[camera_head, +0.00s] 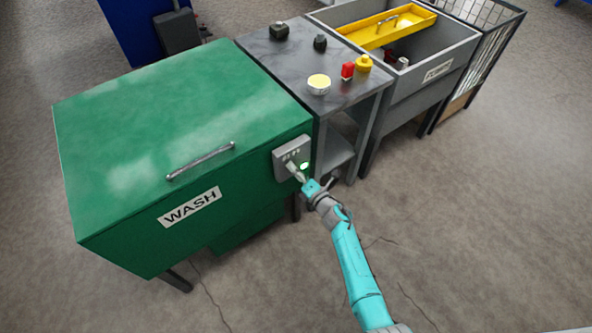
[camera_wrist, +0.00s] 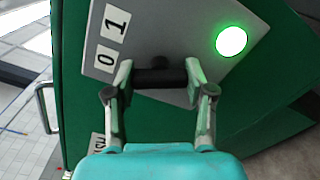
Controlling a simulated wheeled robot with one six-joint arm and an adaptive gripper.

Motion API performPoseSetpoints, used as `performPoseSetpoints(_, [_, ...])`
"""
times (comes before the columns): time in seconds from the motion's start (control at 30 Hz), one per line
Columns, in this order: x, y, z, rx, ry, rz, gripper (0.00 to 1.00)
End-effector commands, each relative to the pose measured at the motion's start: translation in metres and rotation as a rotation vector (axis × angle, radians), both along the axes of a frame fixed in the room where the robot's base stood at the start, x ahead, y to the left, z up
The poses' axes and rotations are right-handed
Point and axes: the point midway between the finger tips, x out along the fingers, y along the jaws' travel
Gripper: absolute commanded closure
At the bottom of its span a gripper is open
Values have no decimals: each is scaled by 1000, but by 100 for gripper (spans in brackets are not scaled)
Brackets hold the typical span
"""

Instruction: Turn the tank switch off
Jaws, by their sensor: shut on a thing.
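The green wash tank (camera_head: 180,125) stands at the left with its lid closed and a WASH label on its front. A grey switch panel (camera_head: 292,152) is fixed at the right end of its front. In the wrist view the panel (camera_wrist: 135,22) carries 0 and 1 labels, and its round lamp (camera_wrist: 231,41) glows green. My gripper (camera_head: 296,172) is at the panel. In the wrist view, my gripper's fingers (camera_wrist: 160,82) are shut on the black switch handle (camera_wrist: 152,77) from both sides. I cannot tell which label the handle points to.
A dark bench (camera_head: 300,65) with a red block, yellow items and dark knobs stands right of the tank. Beyond it are a grey sink (camera_head: 425,85) with a yellow tray (camera_head: 388,26) and a wire cage. The floor in front is clear.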

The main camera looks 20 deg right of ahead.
Motion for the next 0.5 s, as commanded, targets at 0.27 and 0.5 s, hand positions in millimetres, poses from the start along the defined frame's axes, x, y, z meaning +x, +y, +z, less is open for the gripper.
performPoseSetpoints(0.27, [-1, 0, -1, -44, -12, 0, 81])
performPoseSetpoints(0.5, [-1, 0, -1, -48, -13, 0, 81])
